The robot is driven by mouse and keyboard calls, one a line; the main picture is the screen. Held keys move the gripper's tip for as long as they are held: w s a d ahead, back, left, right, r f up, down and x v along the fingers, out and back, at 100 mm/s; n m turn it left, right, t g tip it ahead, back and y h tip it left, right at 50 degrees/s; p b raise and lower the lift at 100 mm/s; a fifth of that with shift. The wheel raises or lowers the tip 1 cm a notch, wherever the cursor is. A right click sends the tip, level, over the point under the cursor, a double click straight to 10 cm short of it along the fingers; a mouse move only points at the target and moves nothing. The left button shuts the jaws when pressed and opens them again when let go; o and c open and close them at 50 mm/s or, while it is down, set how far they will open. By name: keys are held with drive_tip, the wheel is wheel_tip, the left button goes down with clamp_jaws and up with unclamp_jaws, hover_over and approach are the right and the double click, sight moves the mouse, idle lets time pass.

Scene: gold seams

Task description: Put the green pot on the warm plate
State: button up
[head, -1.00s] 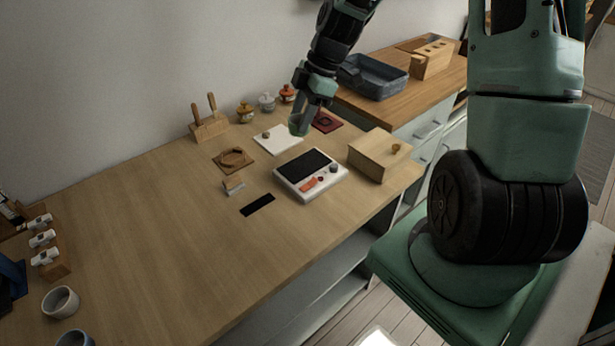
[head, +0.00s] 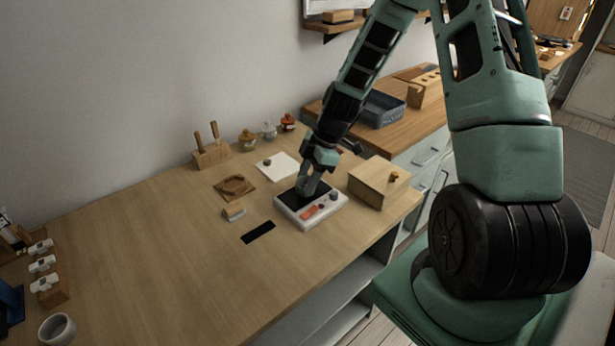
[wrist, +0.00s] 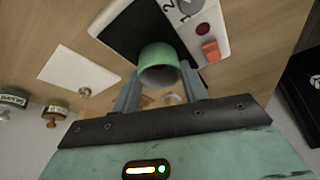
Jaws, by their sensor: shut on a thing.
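The warm plate (head: 313,215) is a white box with a black top, a red-orange switch and knobs on the table. It also shows in the wrist view (wrist: 216,38). My gripper (head: 306,190) points down at its black top. In the wrist view my gripper (wrist: 160,80) is shut on the green pot (wrist: 161,60), a small round green vessel with a finger on each side. The pot is over or on the black surface; I cannot tell if it touches. In the head view the pot is not clearly distinguishable from my gripper.
A wooden box (head: 377,184) stands close right of the warm plate. A white sheet (head: 278,167) with a small knob lies behind it. A brown coaster (head: 235,187) and a small block (head: 233,211) lie to the left. Several lidded jars stand along the wall.

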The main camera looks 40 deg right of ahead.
drive_tip(key=shift+f, duration=0.15)
drive_tip(key=o, duration=1)
drive_tip(key=shift+c, duration=0.2)
